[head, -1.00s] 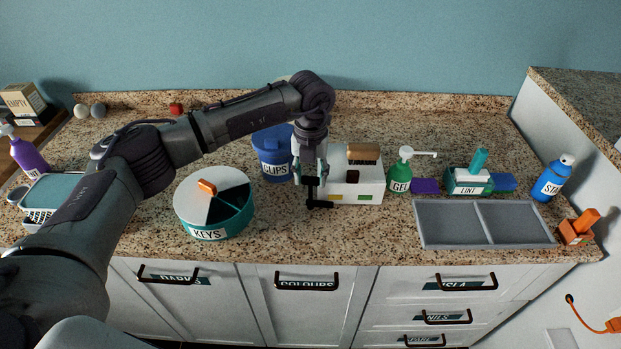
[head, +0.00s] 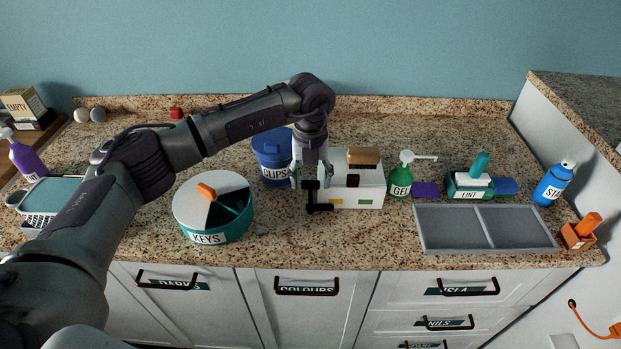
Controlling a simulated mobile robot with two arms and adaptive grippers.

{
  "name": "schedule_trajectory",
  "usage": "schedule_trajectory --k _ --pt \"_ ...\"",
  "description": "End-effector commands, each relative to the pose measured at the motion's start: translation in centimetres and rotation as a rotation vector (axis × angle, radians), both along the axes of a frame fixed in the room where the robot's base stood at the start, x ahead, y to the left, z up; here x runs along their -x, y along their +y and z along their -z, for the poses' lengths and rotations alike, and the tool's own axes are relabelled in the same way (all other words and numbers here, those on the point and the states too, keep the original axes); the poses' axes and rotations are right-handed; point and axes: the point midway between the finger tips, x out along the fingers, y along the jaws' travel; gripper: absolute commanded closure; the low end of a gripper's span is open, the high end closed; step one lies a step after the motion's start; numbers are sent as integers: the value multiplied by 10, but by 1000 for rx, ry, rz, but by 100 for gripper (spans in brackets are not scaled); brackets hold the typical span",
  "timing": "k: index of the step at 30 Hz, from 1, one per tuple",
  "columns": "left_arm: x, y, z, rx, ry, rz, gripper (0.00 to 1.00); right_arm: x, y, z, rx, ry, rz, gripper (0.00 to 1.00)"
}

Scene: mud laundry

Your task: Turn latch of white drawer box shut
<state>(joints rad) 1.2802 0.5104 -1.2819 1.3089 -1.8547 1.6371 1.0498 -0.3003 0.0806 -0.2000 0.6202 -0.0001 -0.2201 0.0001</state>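The white drawer box (head: 370,188) stands on the counter, with a brown block on top, a dark knob, and yellow and green patches on its front. A black latch-like piece (head: 318,209) with an upright part and a short bar pointing right shows at the box's left front. My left gripper (head: 311,182) points down over this piece, its fingers apart on either side of it. Whether they touch it cannot be told. The gripper hides the box's left end. My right gripper is not in view.
The round KEYS container (head: 207,238) and blue CLIPS tub (head: 271,158) stand left of the box. A green GEL bottle (head: 400,180) stands close at its right, with a grey divided tray (head: 484,228) beyond. The counter before the box is clear.

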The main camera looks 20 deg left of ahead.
Motion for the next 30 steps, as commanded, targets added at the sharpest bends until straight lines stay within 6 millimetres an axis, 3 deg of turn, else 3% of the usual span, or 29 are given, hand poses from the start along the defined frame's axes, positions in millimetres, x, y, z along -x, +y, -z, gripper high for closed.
schedule_trajectory --k 9,13,24,30 --pt "1 0 1 0 2 2 29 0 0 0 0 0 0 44" --pt "0 0 -10 -1 1 3 29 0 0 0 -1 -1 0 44" --pt "0 0 -84 0 0 2 29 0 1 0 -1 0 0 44" --pt "0 0 -112 0 0 1 29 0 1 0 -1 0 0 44"
